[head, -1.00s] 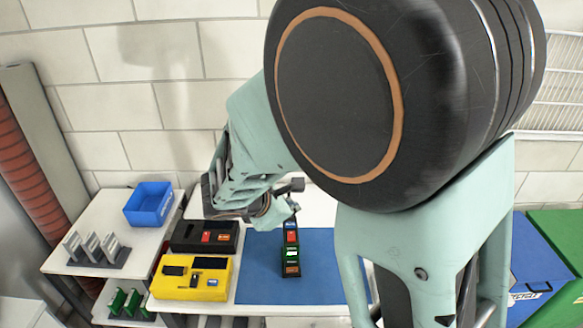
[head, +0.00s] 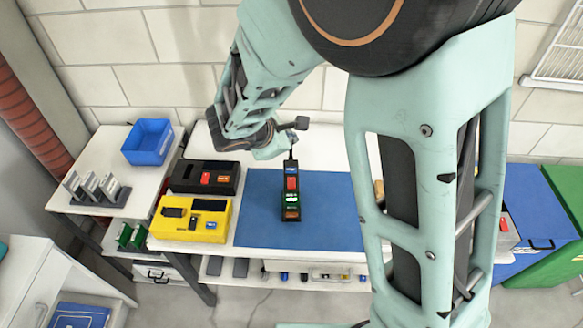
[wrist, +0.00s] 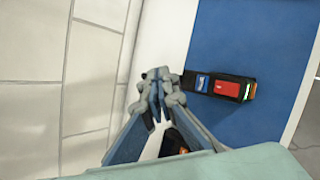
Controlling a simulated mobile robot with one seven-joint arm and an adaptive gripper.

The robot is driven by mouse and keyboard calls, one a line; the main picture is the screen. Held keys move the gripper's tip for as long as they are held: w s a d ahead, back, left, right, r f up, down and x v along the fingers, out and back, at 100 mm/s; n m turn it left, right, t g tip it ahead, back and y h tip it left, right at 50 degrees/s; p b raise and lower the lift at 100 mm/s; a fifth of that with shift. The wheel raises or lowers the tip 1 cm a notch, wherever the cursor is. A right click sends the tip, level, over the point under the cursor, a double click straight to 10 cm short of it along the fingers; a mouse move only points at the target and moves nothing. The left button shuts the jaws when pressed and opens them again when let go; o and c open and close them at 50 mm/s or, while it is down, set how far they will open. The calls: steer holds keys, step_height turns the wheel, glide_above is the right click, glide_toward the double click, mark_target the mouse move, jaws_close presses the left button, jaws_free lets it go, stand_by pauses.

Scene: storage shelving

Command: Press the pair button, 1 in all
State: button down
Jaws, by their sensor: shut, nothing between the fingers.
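A narrow black control box (head: 291,205) lies on the blue mat, with a cable at its far end. From far to near it carries a blue button (head: 292,169), a red button (head: 292,183), a green part (head: 291,197) and an orange part (head: 291,214). I cannot read which is the pair button. In the wrist view the red button (wrist: 226,89) and blue button (wrist: 203,83) show clearly. My gripper (wrist: 160,78) is shut and empty, its tips close to the box's blue end in the picture. I cannot tell whether they touch. In the head view, my gripper's tips are unclear.
Left of the blue mat (head: 260,235) stand a yellow box (head: 188,232) and a black box (head: 185,187), both with buttons. A blue bin (head: 148,142) and an upright rack (head: 97,190) are farther left. The mat around the control box is clear.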

mark_target(290, 172)
step_height(290, 172, down, 8)
steer(key=b, duration=0.6)
steer(key=shift+b, duration=0.3)
steer(key=shift+f+b, duration=0.4)
steer(key=shift+f, duration=0.05)
stand_by(0.7)
steer(key=shift+f+b, duration=0.4)
steer(key=shift+b, duration=0.2)
steer(key=shift+f+b, duration=0.35)
steer(key=shift+b, duration=0.1)
stand_by(0.4)
steer(key=shift+r, duration=0.15)
steer(key=shift+r+p, duration=0.5)
steer(key=shift+r, duration=0.15)
steer(key=shift+r, duration=0.1)
